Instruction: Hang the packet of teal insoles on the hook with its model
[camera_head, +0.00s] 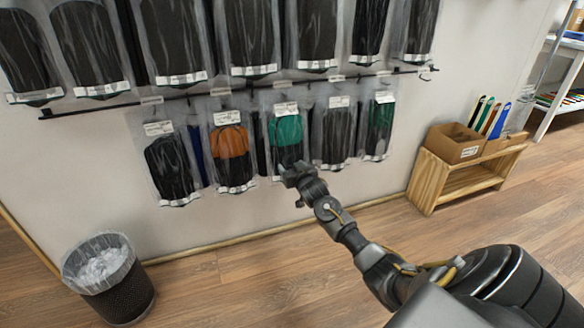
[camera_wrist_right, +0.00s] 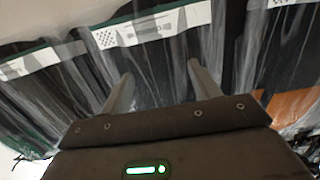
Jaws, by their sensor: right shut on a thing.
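The packet of teal insoles (camera_head: 287,130) is a clear bag with a teal upper part, a dark lower part and a white label at its top. It is upright in the lower row on the wall, between an orange-and-black packet (camera_head: 231,143) and a dark packet (camera_head: 337,130). A dark packet with green (camera_head: 380,125) hangs farther right. My right gripper (camera_head: 292,170) is shut on the teal packet's lower part and hides some of it. In the wrist view, its fingers (camera_wrist_right: 158,80) stand among clear plastic. Whether the packet's top is on a hook cannot be told. My left gripper is not in view.
A black rail (camera_head: 110,106) with hooks and white tags runs along the wall. Packets of dark insoles (camera_head: 172,40) hang above it. A lined bin (camera_head: 120,290) stands at lower left. A wooden bench (camera_head: 430,185) carries cardboard boxes (camera_head: 455,148) at right. The floor between is clear.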

